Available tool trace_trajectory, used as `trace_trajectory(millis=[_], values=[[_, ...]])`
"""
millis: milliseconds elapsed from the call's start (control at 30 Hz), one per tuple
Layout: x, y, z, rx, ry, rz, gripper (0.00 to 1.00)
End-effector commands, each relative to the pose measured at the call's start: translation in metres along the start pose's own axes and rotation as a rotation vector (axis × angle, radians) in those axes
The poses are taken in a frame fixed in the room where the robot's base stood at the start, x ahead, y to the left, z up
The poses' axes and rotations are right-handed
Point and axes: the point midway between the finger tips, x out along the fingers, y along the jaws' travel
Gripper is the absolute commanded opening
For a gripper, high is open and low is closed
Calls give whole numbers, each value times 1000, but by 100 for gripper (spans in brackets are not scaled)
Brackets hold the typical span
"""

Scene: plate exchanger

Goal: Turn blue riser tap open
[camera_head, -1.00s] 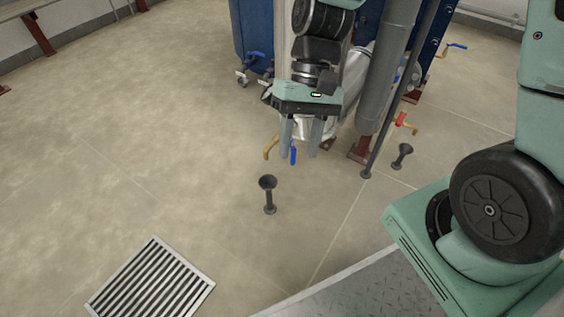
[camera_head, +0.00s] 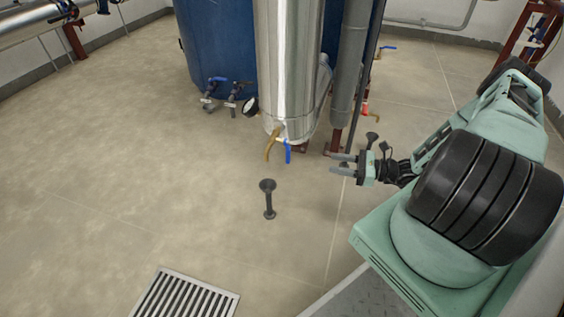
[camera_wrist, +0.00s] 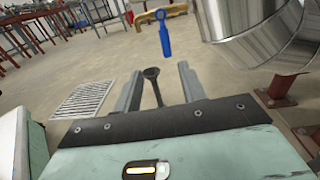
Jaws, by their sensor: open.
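The blue riser tap (camera_head: 288,152) has a blue lever hanging down beside a brass spout (camera_head: 270,146), low on the front of the shiny metal riser (camera_head: 283,70). In the wrist view the blue lever (camera_wrist: 165,40) hangs upright, ahead of and between my fingers, apart from them. My gripper (camera_head: 340,163) is to the right of the tap in the head view, fingers pointing left, open and empty. In the wrist view my gripper (camera_wrist: 158,84) shows two separated grey fingers.
A dark funnel drain (camera_head: 268,198) stands on the floor below the tap. It also shows between my fingers in the wrist view (camera_wrist: 152,85). A floor grate (camera_head: 185,297) lies front left.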

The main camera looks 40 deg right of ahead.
Motion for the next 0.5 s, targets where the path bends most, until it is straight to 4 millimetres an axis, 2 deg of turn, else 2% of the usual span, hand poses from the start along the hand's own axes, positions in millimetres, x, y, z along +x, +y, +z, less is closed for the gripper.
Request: trace_trajectory(millis=[67,167,333,500], values=[[-7,-3,-7,18,-15,-46,41],[-5,-5,-9,23,-20,-61,41],[17,-5,-11,24,-20,-58,41],[53,-6,-11,23,-19,-55,41]])
